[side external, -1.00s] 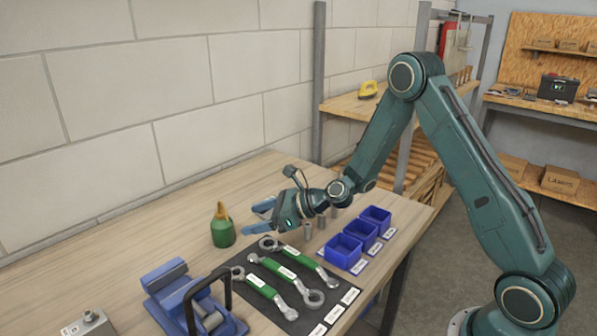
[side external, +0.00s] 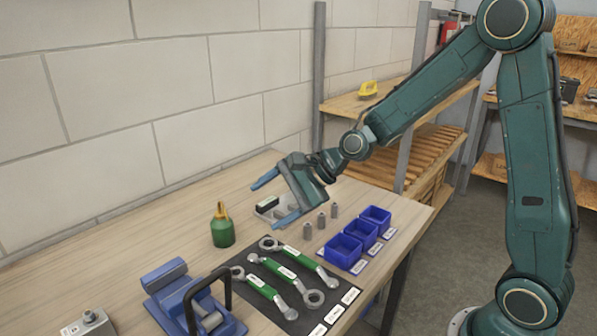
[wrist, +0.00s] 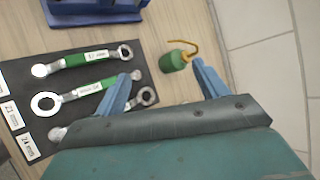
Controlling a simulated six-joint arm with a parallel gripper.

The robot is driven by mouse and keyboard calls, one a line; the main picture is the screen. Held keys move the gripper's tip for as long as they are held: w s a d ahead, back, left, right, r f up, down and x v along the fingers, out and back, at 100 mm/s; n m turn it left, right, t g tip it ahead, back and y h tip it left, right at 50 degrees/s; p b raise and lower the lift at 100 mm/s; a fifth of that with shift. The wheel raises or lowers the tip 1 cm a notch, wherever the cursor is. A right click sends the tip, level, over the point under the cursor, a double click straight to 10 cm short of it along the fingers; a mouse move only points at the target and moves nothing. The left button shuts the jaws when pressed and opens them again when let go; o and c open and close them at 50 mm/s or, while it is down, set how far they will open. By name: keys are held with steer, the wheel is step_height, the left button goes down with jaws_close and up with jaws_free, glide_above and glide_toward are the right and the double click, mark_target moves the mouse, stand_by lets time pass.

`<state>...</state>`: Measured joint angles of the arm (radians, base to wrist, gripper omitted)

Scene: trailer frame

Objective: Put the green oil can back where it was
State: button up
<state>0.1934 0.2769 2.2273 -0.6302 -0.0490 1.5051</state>
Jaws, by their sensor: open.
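The green oil can (side external: 222,231) stands upright on the wooden bench, left of the black tool mat, with its brass-coloured spout on top. My gripper (side external: 268,205) is open and empty, raised above the bench to the right of the can, its two blue fingers spread wide. In the wrist view the oil can (wrist: 173,61) lies ahead of the fingertips, nearer the right finger, and my gripper (wrist: 160,82) has nothing between its fingers. The can is apart from both fingers.
A black mat (side external: 262,318) holds several green-handled wrenches. A blue vise (side external: 170,285) stands at the front. Three blue bins (side external: 345,252) and several small grey cylinders (side external: 320,221) are to the right. Bare bench lies around the can.

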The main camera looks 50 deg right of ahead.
steer(key=s+d+r+n+g+h, duration=0.1)
steer(key=s+d+r+n+h, duration=0.1)
steer(key=s+n, duration=0.3)
steer(key=s+d+r+n+g+h, duration=0.1)
steer(key=s+r+n, duration=0.3)
steer(key=s, duration=0.9)
steer(key=s+d+r+n+h, duration=0.2)
steer(key=s+d+n+h, duration=0.1)
steer(key=s+n, duration=0.5)
steer(key=shift+s+d+r+g, duration=0.35)
steer(key=shift+s+r+g, duration=0.05)
steer(key=shift+s, duration=0.55)
